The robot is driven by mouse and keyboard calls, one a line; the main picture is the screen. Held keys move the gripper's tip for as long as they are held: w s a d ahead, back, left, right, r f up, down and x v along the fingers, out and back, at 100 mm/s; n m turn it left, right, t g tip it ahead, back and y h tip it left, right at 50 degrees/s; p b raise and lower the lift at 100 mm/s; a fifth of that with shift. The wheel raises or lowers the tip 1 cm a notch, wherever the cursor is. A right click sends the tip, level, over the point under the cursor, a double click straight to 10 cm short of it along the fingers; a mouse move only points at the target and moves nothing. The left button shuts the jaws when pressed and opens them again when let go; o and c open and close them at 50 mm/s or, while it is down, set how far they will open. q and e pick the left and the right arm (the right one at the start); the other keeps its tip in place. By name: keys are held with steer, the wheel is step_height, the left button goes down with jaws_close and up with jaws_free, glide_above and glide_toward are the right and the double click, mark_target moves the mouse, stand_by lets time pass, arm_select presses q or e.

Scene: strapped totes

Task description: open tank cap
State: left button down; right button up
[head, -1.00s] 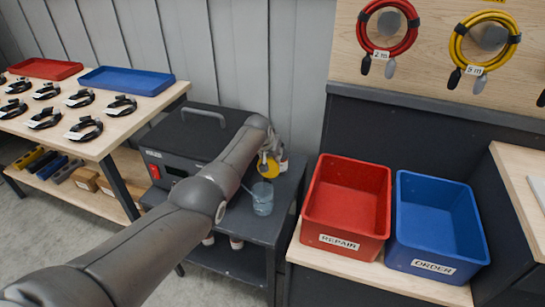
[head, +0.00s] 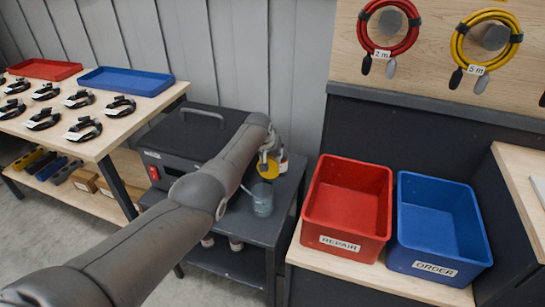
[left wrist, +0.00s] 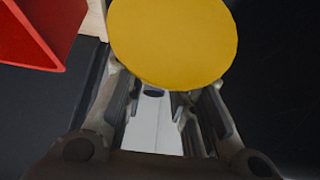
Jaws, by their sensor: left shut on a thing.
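A round yellow cap (head: 267,169) shows at the end of my left arm, over the right side of a dark cart. It fills the upper middle of the left wrist view (left wrist: 172,42) as a flat yellow disc. My left gripper (head: 270,152) is shut on the yellow cap, with its fingers (left wrist: 165,95) on either side of and partly behind the disc. I cannot tell whether the cap is seated on anything. A dark box (head: 182,135) with a handle and a red switch stands on the cart, partly hidden by my arm. My right gripper is not in view.
A clear bluish cup (head: 262,200) stands just below the cap on the cart (head: 258,230). A white-and-red container (head: 283,162) is beside the gripper. A red bin (head: 345,205) and a blue bin (head: 438,225) stand to the right. A table with trays is at left.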

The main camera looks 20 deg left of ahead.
arm_select(q)
steer(key=shift+s+f, duration=0.25)
steer(key=shift+f, duration=0.2)
steer(key=c, duration=1.2)
jaws_free()
steer(key=shift+d, duration=0.1)
steer(key=shift+o, duration=0.2)
steer(key=shift+w+r, duration=0.2)
steer(key=shift+r, duration=0.05)
steer(key=shift+r, duration=0.1)
steer(key=shift+s+r, duration=0.25)
steer(key=shift+r, duration=0.3)
steer(key=v, duration=1)
steer(key=shift+s, duration=0.2)
steer(key=shift+r, duration=0.1)
